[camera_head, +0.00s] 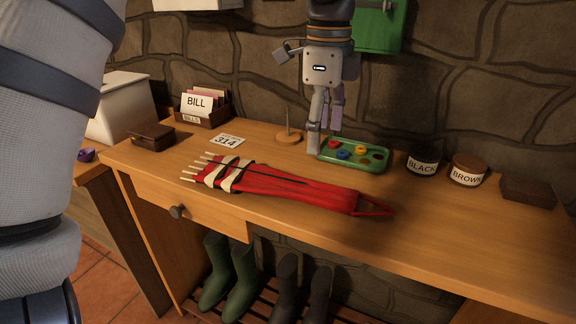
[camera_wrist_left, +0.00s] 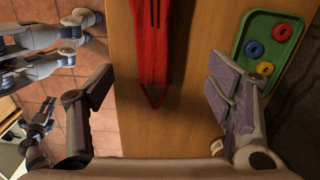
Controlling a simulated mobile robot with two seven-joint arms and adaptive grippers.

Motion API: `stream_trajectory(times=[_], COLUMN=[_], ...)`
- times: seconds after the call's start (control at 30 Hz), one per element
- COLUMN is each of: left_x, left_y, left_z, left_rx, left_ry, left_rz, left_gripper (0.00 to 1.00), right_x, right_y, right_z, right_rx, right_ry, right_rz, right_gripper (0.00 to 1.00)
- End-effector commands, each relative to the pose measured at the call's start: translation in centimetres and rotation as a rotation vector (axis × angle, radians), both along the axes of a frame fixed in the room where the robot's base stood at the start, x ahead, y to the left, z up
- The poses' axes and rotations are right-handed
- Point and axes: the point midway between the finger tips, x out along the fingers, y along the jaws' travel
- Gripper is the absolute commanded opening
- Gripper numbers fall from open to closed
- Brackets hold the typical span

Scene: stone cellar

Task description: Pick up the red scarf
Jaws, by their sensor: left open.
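The red scarf (camera_head: 280,188) lies stretched out near the front of the wooden table, with cream bands and pale fringe-like ends at its left and a narrow red loop at its right. In the left wrist view its red cloth (camera_wrist_left: 163,40) runs down from the top edge to the loop between the fingers. My left gripper (camera_head: 325,136) is open and empty.
A green tray (camera_head: 370,163) with coloured rings stands behind the scarf. Black (camera_head: 422,163) and brown (camera_head: 466,170) jars stand right. The front right tabletop is clear.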

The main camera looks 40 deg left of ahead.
Motion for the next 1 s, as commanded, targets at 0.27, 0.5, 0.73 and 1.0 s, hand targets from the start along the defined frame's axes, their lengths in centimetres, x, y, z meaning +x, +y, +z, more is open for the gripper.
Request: stream_trajectory(times=[0.27,0.5,0.73,1.0], left_x=[-0.2,-0.4,-0.4,-0.3], left_y=[0.1,0.0,0.0,0.0], left_z=[-5.2,-8.8,-11.8,-11.8], left_rx=[0.0,0.001,0.0,0.001], left_ry=[0.006,0.006,0.0,-0.002], left_rz=[-0.004,-0.003,-0.002,-0.002], left_gripper=[0.73,0.73,0.73,0.53], right_x=[-0.3,-0.2,-0.3,-0.3], right_y=[0.0,0.0,0.0,0.0], right_z=[0.0,0.0,-0.1,-0.1], right_rx=[0.0,0.0,0.001,0.001], right_ry=[0.009,0.007,0.01,0.009], right_rz=[0.0,0.001,0.001,0.001], right_gripper=[0.4,0.4,0.4,0.4])
